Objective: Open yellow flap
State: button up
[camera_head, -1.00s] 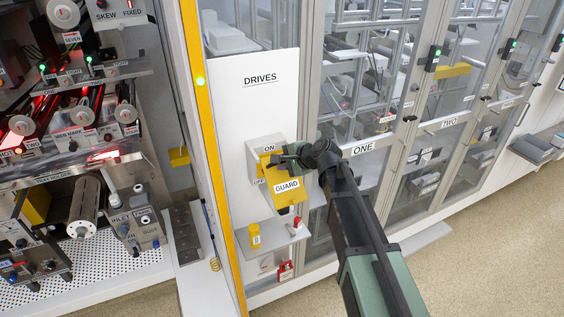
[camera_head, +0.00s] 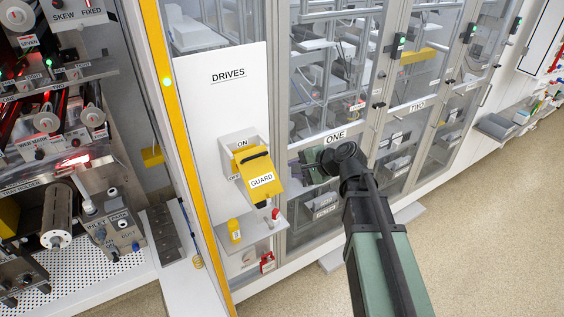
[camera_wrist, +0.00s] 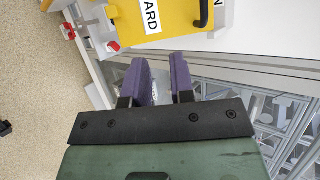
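The yellow flap (camera_head: 264,171), marked GUARD and with a black handle along its top edge, sits on the front of the grey switch box (camera_head: 227,140) on the white DRIVES panel. It covers much of the box; how far it is swung from the box I cannot tell. In the wrist view the flap (camera_wrist: 152,14) is at the top edge, only partly in frame. My gripper (camera_wrist: 158,72) has two purple fingers apart with nothing between them. They point toward the panel, below the flap in that view and clear of it.
A small shelf below the box holds a yellow container (camera_head: 234,230) and a red-topped item (camera_head: 275,214). A red padlock-like item (camera_head: 267,261) hangs underneath. Glazed cabinet doors marked ONE (camera_head: 336,137) and TWO (camera_head: 418,106) are to the right. The floor at right is clear.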

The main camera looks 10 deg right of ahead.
aim_at(254, 157)
jog(key=a+f+n+t+y+b, duration=0.1)
jog(key=a+f+t+y+b, duration=0.3)
jog(key=f+b, duration=0.85)
notch_tip(254, 157, up, 10)
jog(key=w+f+n+t+y+b, duration=0.1)
jog(key=n+t+y+b, duration=0.1)
jog(key=t, duration=0.1)
jog(key=p+x, duration=0.1)
jog(key=x, duration=1)
jog(key=shift+w+f, duration=0.1)
jog(key=shift+c, duration=0.3)
grip_shut()
